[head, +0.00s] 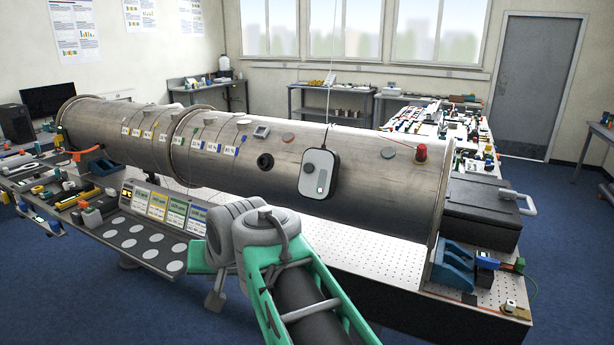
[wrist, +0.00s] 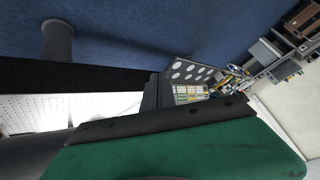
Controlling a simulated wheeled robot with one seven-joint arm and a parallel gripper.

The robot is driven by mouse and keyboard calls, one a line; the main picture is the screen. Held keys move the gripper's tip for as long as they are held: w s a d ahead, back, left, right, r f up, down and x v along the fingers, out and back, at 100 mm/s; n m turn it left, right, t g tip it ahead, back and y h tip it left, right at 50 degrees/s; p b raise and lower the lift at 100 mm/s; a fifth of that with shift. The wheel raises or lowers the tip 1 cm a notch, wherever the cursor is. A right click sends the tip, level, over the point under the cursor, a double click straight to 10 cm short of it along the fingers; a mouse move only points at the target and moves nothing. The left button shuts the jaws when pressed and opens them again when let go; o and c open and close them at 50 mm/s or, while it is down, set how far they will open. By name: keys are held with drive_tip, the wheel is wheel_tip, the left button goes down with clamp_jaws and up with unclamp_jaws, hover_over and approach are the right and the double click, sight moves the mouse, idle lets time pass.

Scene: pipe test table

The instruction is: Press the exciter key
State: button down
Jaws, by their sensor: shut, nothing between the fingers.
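A light grey box with a dark rim (head: 319,174) sits against the front of the long metal pipe (head: 380,185), below a thin wire. It has a dark round button and a pale slot with a green mark. It looks like the exciter, but I see no readable label. My gripper (head: 214,299) is low in front of the pipe, left of and below the box, and apart from it. Its grey tip points down and looks shut and empty. My arm hides part of the table. In the wrist view the box is out of sight.
A sloping panel with pale discs (head: 143,241) and coloured cards (head: 168,208) stands left of my gripper; the cards also show in the wrist view (wrist: 190,92). A perforated white tabletop (head: 400,265) lies at right. A black case (head: 480,210) and blue support (head: 452,268) stand near the pipe's right end.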

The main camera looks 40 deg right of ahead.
sight(306, 167)
drive_tip(key=w+d+r+m+t+h+b, duration=0.1)
drive_tip(key=d+r+m+t+h, duration=0.1)
drive_tip(key=d+r+m, duration=0.2)
drive_tip(key=w+d+r+m+t+h+b, duration=0.2)
drive_tip(key=d+r+m, duration=0.3)
drive_tip(key=d+r, duration=0.6)
drive_tip(key=d, duration=0.7)
drive_tip(key=shift+w+d+t, duration=0.3)
drive_tip(key=shift+d, duration=0.05)
drive_tip(key=shift+d, duration=0.1)
drive_tip(key=shift+w+d+f+p, duration=0.2)
drive_tip(key=shift+w+d+f, duration=0.3)
drive_tip(key=shift+d, duration=0.75)
drive_tip(key=shift+w+d+f+p, duration=0.2)
drive_tip(key=shift+w+d+f, duration=0.3)
drive_tip(key=shift+d, duration=0.75)
drive_tip(key=shift+w+d+f+p, duration=0.3)
drive_tip(key=shift+d+f, duration=0.35)
drive_tip(key=shift+d, duration=0.6)
drive_tip(key=shift+w+d+f, duration=0.15)
drive_tip(key=shift+w+d, duration=0.05)
drive_tip(key=shift+d, duration=0.15)
